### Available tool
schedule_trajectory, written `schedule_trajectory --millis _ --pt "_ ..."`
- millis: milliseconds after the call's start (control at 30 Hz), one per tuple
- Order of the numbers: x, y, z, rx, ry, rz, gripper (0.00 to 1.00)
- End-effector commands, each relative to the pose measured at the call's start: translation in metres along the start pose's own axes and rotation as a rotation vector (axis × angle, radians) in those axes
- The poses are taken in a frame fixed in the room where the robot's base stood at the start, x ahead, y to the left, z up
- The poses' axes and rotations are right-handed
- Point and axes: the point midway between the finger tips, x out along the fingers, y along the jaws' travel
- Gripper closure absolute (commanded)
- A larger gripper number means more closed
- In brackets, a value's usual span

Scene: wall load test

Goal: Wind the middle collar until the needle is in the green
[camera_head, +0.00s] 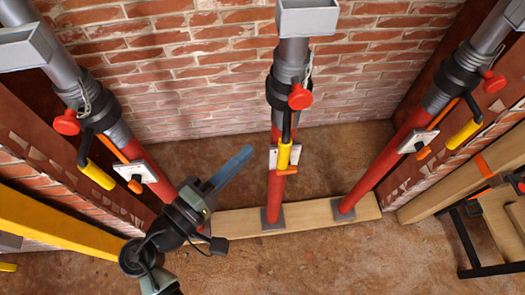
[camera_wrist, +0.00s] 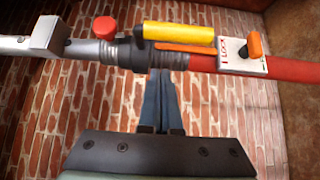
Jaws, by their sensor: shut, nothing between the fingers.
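The middle prop (camera_head: 276,182) stands on a plank, grey above and red below. Its black middle collar (camera_head: 287,88) carries a yellow handle (camera_head: 284,155) hanging downward and a red knob (camera_head: 300,97). A white plate with an orange lever (camera_head: 287,171) sits lower on it. My gripper (camera_head: 247,151) is shut and empty, its blue fingers pointing toward the middle prop from the left, apart from it in the head view. In the wrist view, my gripper (camera_wrist: 158,76) points at a prop with a black collar (camera_wrist: 139,50) and a yellow handle (camera_wrist: 178,33), seemingly the middle one. I see no needle or green band.
Similar props stand at the left (camera_head: 140,165) and right (camera_head: 385,165). The wooden plank (camera_head: 325,214) lies on brown ground before a brick wall (camera_head: 200,65). A yellow beam (camera_head: 60,225) crosses at lower left; timber and a dark metal frame (camera_head: 468,245) stand at right.

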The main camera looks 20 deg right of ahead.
Motion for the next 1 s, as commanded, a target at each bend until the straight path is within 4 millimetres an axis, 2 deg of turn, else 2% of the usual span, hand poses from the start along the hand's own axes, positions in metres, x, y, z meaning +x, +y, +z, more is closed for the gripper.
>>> schedule_trajectory --millis 100,300,767,1000 --pt "0.014 0.001 0.015 0.001 -0.006 -0.003 1.00" --pt "0.027 0.001 0.026 0.001 -0.002 -0.001 1.00" --pt "0.029 0.000 0.029 0.003 0.000 0.000 1.00" --pt "0.038 0.000 0.043 0.002 -0.002 -0.001 1.00"
